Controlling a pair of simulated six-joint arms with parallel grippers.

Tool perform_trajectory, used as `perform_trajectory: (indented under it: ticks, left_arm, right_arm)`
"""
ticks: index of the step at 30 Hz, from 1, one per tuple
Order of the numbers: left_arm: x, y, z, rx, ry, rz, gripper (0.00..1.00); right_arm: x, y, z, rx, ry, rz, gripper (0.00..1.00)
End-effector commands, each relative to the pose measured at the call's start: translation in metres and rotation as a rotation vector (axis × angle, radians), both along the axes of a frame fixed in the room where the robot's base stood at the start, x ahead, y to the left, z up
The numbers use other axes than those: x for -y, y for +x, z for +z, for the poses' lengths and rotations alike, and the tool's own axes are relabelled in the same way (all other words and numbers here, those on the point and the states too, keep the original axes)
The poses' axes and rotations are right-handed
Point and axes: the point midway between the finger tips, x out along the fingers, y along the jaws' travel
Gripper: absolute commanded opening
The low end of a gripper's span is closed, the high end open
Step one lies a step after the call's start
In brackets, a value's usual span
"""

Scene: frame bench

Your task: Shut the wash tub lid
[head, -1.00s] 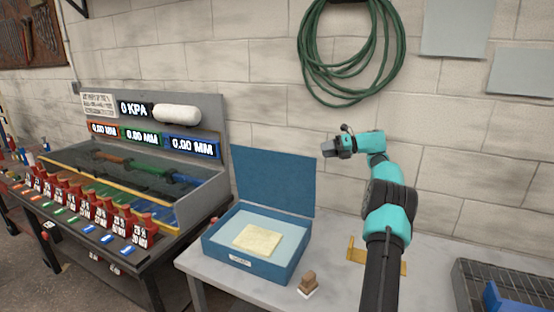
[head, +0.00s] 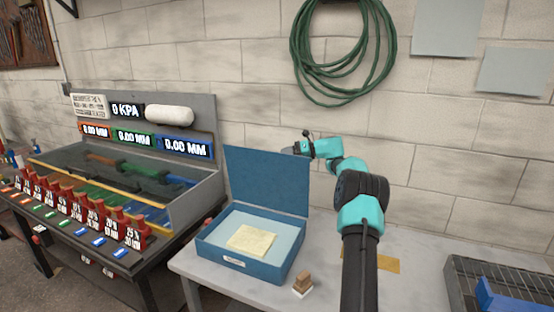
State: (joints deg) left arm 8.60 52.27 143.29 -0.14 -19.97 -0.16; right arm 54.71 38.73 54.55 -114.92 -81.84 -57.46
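The wash tub (head: 238,268) is a blue box on the grey bench, with pale blue contents and a yellowish cloth or sheet (head: 250,240) inside. Its blue lid (head: 266,182) stands open, upright at the back edge of the tub. My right gripper (head: 289,150) is at the top right corner of the lid, level with its upper edge. I cannot tell whether it touches the lid or whether its fingers are open. My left gripper is not in view.
A small wooden-handled brush or stamp (head: 303,284) stands at the tub's front right. A yellow bracket (head: 384,264) lies partly behind my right arm. A dark wire tray (head: 490,285) is at the far right. A test rig with gauges (head: 150,140) stands left.

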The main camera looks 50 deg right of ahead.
Motion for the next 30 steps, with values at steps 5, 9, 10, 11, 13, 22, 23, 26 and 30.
perform_trajectory:
  ticks: [5,9,10,11,13,22,23,26,30]
  left_arm:
    - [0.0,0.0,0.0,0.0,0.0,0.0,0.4]
    - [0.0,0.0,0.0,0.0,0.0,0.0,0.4]
    - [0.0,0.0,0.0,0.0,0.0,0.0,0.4]
    - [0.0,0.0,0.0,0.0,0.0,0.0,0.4]
    - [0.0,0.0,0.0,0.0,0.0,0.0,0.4]
    - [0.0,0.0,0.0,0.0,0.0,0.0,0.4]
    - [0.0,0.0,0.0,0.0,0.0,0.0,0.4]
    - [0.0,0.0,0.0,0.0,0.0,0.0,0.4]
    - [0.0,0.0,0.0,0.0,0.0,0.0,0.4]
  right_arm:
    - [-0.016,0.023,-0.008,0.0,0.002,0.003,0.4]
    - [-0.022,0.033,-0.011,0.0,0.0,0.001,0.4]
    - [-0.023,0.034,-0.011,0.0,0.0,0.001,0.4]
    - [-0.024,0.035,-0.011,0.0,0.0,0.001,0.4]
    - [-0.025,0.036,-0.012,0.001,0.001,0.001,0.4]
    - [-0.024,0.036,-0.012,0.0,0.0,0.0,0.33]
    - [-0.024,0.036,-0.012,0.0,0.0,0.0,0.31]
    - [-0.024,0.036,-0.012,0.0,0.0,0.0,0.21]
    - [-0.024,0.036,-0.013,-0.001,0.001,0.0,0.08]
